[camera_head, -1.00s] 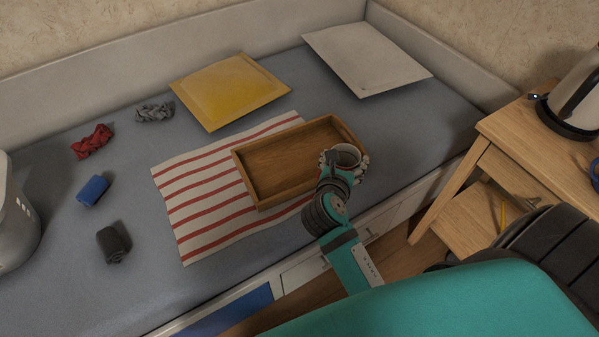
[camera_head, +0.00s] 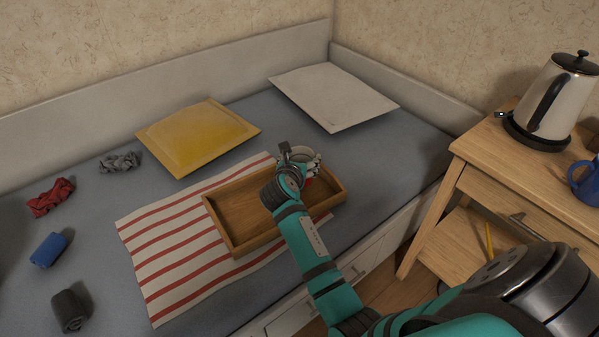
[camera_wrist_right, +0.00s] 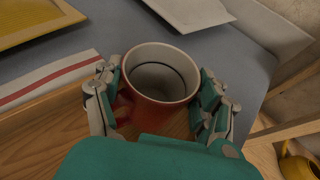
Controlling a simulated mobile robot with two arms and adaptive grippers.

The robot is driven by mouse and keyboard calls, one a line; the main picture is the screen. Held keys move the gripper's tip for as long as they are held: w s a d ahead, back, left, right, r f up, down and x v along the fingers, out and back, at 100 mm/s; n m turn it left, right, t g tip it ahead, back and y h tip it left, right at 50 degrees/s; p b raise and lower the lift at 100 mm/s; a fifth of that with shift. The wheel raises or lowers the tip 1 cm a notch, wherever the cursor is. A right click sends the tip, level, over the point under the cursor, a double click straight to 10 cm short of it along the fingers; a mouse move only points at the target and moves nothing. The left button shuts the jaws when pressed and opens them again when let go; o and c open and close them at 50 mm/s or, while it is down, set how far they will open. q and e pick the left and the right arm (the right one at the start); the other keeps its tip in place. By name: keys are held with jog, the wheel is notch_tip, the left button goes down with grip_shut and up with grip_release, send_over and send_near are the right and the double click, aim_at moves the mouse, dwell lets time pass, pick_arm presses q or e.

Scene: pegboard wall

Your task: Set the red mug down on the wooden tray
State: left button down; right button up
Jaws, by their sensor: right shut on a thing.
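The red mug (camera_wrist_right: 158,108) is upright between the fingers of my right gripper (camera_wrist_right: 160,100), which is shut on it. In the head view the mug (camera_head: 304,155) shows mostly as a pale rim and a bit of red behind my right gripper (camera_head: 298,168). The wooden tray (camera_head: 230,238) lies on the bed, partly on a striped cloth. The mug is over the right part of the tray. I cannot tell whether its base touches the tray floor, as the gripper hides it. My left gripper is not in view.
The striped cloth (camera_head: 165,262) lies under the tray. A yellow cushion (camera_head: 198,135) and a white cushion (camera_head: 333,95) lie behind. Rolled cloths, including a blue one (camera_head: 48,250), lie at left. A wooden nightstand (camera_head: 490,160) at right holds a kettle (camera_head: 550,100) and a blue mug (camera_head: 584,182).

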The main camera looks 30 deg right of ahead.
notch_tip(320, 180, down, 3)
jog(key=shift+f+b, duration=0.15)
jog(key=shift+b, duration=0.65)
jog(key=o, duration=1.4)
jog(key=shift+f, duration=0.1)
